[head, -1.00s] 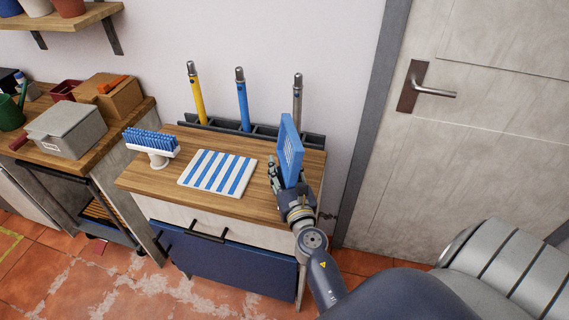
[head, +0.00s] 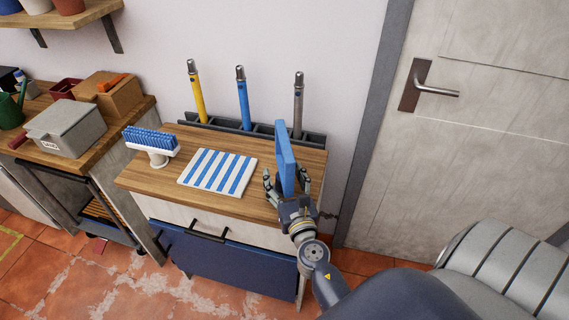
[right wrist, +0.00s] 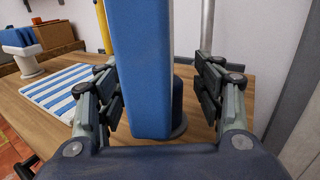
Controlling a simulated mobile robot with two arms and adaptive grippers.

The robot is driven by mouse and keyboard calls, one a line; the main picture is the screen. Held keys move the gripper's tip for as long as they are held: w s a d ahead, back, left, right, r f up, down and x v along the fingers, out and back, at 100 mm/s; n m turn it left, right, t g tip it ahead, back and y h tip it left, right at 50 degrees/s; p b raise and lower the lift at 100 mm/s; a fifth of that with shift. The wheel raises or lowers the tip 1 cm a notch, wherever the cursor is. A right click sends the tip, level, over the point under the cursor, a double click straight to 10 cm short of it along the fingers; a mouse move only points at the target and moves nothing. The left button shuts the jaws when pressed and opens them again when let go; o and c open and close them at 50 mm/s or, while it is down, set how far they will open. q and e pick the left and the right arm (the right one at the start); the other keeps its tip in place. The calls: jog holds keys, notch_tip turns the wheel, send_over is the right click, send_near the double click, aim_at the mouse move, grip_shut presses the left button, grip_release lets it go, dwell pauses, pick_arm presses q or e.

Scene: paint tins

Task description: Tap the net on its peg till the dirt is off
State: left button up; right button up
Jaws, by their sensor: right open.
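A blue upright slab (head: 286,158) stands at the right end of the wooden cabinet top, seen nearly edge-on. In the right wrist view the slab (right wrist: 150,65) rises between my fingers, with a dark round base or foot partly showing behind its lower end. Whether this slab is the net I cannot tell; no mesh, dirt or clear peg shows. My right gripper (head: 286,182) is open around the slab. In the wrist view the fingers of the gripper (right wrist: 160,95) stand on both sides of it, with a clear gap on the right. My left gripper is not in view.
A dark rack (head: 262,131) with yellow, blue and grey poles stands behind. A door (head: 480,130) is at the right. Bare wood shows at the front.

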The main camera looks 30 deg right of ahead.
aim_at(290, 194)
jog(key=b+v, duration=0.1)
jog(key=v, duration=0.3)
jog(key=shift+s+a+f, duration=0.1)
jog(key=shift+s, duration=0.05)
jog(key=shift+s+a+b, duration=0.2)
jog(key=shift+s+b, duration=0.1)
jog(key=shift+s, duration=0.2)
